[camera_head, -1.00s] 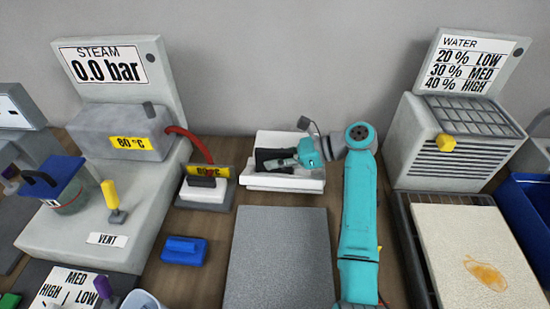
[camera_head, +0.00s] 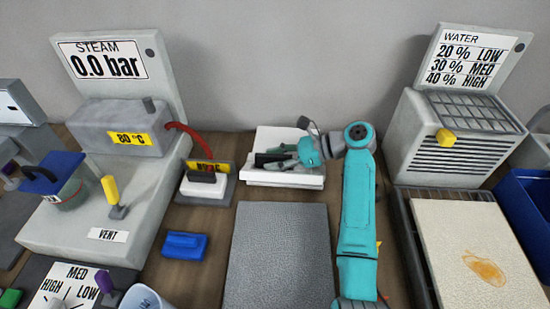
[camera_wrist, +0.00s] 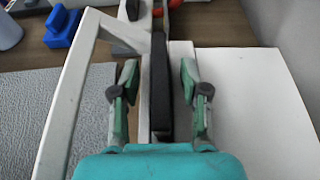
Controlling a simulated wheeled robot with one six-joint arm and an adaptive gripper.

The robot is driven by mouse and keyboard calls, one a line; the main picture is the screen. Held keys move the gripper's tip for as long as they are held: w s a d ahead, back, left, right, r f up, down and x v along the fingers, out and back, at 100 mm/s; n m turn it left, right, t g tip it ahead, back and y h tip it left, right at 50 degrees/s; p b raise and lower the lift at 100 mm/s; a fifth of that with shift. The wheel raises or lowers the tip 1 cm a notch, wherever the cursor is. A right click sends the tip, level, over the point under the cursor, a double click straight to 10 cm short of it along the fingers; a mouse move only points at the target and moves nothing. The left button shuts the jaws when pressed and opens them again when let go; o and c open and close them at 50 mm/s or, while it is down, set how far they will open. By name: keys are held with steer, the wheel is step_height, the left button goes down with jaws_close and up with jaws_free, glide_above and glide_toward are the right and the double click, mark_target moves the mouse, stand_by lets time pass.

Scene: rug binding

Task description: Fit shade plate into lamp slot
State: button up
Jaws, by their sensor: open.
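The black shade plate (camera_wrist: 159,85) shows in the wrist view as a narrow dark bar, seen nearly edge-on, over a pale strip of the white unit. I take the white unit (camera_head: 290,181) at the back centre of the bench for the lamp. My gripper (camera_head: 272,158) is open over the white unit. In the wrist view its green fingers (camera_wrist: 158,82) stand on either side of the plate, with gaps visible. The slot is hidden, so how deep the plate sits I cannot tell.
A grey mat (camera_head: 278,255) lies in front of the white unit. A small iron on a stand (camera_head: 205,188) with a red hose is to the left, with a blue block (camera_head: 184,246) nearer. The steamer (camera_head: 120,130) is far left, the water unit (camera_head: 455,140) right.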

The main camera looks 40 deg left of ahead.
steer(key=shift+f, duration=0.15)
steer(key=shift+v, duration=3.8)
